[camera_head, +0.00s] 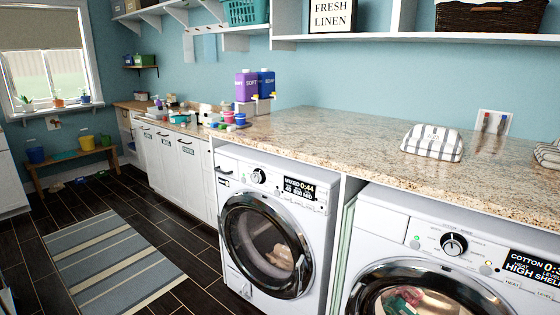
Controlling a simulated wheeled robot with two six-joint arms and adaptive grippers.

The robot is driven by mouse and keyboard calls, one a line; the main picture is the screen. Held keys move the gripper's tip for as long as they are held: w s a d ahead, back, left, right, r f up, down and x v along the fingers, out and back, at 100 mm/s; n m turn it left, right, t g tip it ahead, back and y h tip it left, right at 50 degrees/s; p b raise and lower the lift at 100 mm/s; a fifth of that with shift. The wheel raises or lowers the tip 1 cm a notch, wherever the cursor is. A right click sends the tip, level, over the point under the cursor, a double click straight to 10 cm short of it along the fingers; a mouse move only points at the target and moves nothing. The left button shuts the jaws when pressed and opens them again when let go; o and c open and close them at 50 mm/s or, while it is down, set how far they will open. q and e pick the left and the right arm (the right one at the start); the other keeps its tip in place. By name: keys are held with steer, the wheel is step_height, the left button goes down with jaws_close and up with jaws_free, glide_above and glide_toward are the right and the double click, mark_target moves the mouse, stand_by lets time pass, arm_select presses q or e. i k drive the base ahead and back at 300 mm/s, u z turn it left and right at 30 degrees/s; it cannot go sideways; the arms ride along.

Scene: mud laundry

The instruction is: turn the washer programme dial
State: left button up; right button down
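A white front-loading machine (322,222) stands under the counter left of centre. It has a drawer with a dark handle at its upper left and a display reading "MIXED 0:44", so it looks like the washer. Its round dial (258,177), dark with a silver rim, sits on the panel left of the display. Its round door (231,238) is shut, with laundry visible behind the glass. The exact dial setting is too small to read. Neither of my grippers is in view.
A second machine at right has its own dial (453,244) and a display reading "COTTON". The granite counter (330,143) overhangs both machines and holds a striped folded cloth (432,143) and purple and blue bottles. A striped rug (118,262) lies on the open floor at left.

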mark_target(258, 176)
steer(key=z, duration=0.15)
steer(key=i, duration=1.35)
steer(key=u, duration=0.35)
